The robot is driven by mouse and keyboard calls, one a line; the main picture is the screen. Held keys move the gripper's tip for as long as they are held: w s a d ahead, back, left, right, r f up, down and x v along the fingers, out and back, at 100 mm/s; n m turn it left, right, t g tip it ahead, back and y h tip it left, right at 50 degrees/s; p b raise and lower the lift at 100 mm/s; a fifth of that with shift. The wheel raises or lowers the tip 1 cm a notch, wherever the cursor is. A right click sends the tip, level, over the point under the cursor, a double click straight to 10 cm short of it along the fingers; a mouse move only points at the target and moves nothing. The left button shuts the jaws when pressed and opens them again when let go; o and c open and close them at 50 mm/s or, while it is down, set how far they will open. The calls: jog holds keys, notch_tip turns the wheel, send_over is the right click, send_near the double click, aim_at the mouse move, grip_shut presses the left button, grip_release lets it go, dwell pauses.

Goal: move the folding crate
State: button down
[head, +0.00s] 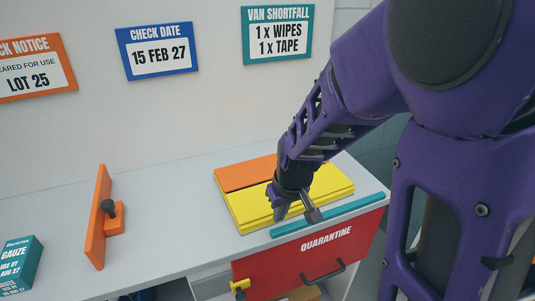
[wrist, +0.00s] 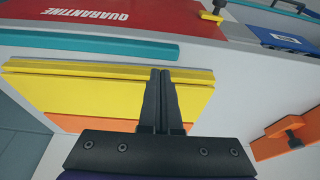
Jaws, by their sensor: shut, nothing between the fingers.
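A flat yellow and orange piece (head: 247,208), which looks like the folding crate folded down, lies on the grey counter behind its front edge. It also shows in the wrist view (wrist: 90,92), with a yellow ridged edge and orange along the other side. My gripper (head: 283,212) is over its yellow part, pointing down near its front edge. In the wrist view my gripper's fingers (wrist: 162,74) are together with nothing between them. They hide part of the yellow panel. I cannot tell whether the tips touch it.
A teal strip (head: 335,214) runs along the counter edge above a red QUARANTINE front (head: 286,258) with a dark handle. An upright orange piece with a dark knob (head: 98,220) and a teal gauze box (head: 20,262) stand left. The counter (head: 165,208) between is clear.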

aim_at(257, 187)
jog(key=shift+x, duration=1.75)
jog(key=w+a, duration=0.1)
jog(key=w, duration=0.3)
jog(key=w+a, duration=0.1)
jog(key=w, duration=0.2)
jog(key=w+a, duration=0.2)
jog(key=w, duration=0.2)
jog(key=shift+w, duration=0.3)
jog(key=shift+w+a+r, duration=0.15)
jog(key=shift+w+r, duration=0.05)
